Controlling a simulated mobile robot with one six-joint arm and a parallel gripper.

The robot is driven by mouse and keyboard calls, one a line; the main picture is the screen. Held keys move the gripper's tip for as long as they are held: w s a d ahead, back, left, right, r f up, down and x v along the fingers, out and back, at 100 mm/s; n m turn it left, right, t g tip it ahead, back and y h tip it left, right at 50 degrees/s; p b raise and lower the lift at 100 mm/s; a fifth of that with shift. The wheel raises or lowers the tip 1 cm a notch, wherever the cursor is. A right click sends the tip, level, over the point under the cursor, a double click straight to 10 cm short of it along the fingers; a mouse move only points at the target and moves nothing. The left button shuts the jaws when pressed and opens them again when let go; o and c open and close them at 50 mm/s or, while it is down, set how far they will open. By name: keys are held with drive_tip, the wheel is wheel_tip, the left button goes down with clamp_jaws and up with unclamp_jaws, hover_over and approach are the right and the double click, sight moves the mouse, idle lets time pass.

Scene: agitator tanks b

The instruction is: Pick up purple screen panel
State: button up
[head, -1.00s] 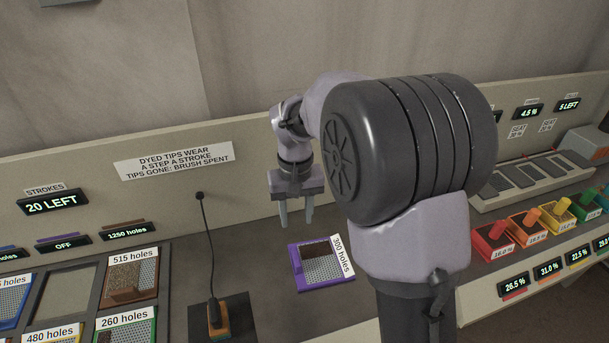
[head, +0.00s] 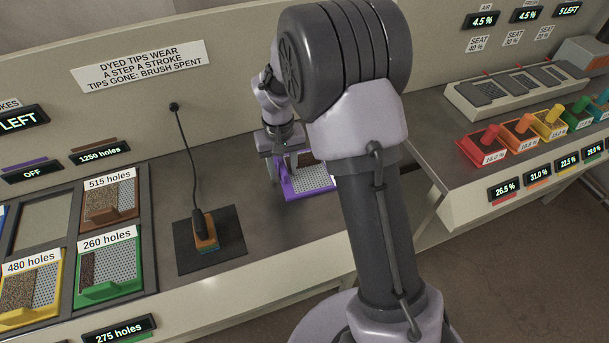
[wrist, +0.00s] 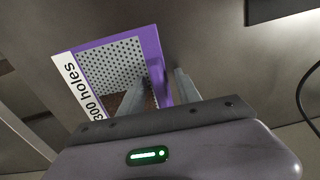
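The purple screen panel (head: 310,181) lies on the bench, partly hidden by my arm in the head view. It has a purple frame, a perforated grey face with a brown patch, and a white "300 holes" label. In the wrist view the panel (wrist: 112,58) is ahead of my gripper (wrist: 165,78). The fingers are apart, one on each side of the panel's raised purple handle (wrist: 158,82), with no grip on it visible. Exact contact and height cannot be told.
A brush with a cord stands on a dark mat (head: 230,250) left of the panel. A rack (head: 66,270) of colored screen panels is further left. The back wall panel (head: 220,110) rises behind.

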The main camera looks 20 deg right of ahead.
drive_tip(key=shift+r, duration=0.2)
drive_tip(key=shift+c, duration=0.7)
clamp_jaws()
idle(0.5)
